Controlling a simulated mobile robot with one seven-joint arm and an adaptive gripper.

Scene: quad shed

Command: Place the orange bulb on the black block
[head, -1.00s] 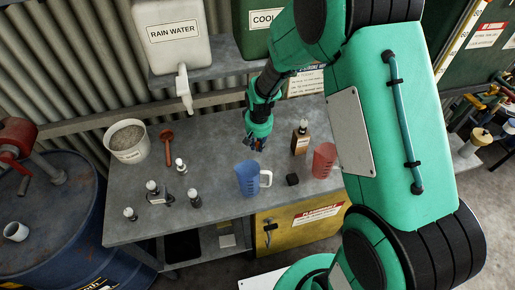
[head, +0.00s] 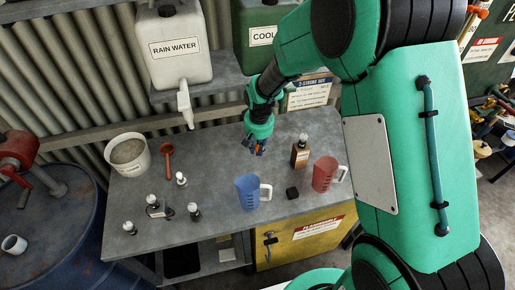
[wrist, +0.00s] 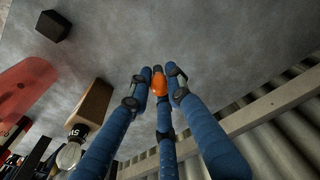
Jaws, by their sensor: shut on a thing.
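The orange bulb (wrist: 158,84) sits between the blue fingertips of my gripper (wrist: 156,78) in the wrist view. My gripper is shut on it. In the head view my gripper (head: 255,148) hangs over the back part of the grey workbench, and the bulb is too small to make out clearly. The black block (head: 292,193) rests on the bench near its front edge, between the blue and red jugs. It also shows in the wrist view (wrist: 52,26), at the upper left and well apart from the bulb.
The blue jug (head: 247,192) and red jug (head: 324,174) flank the block. The bench's middle is fairly clear.

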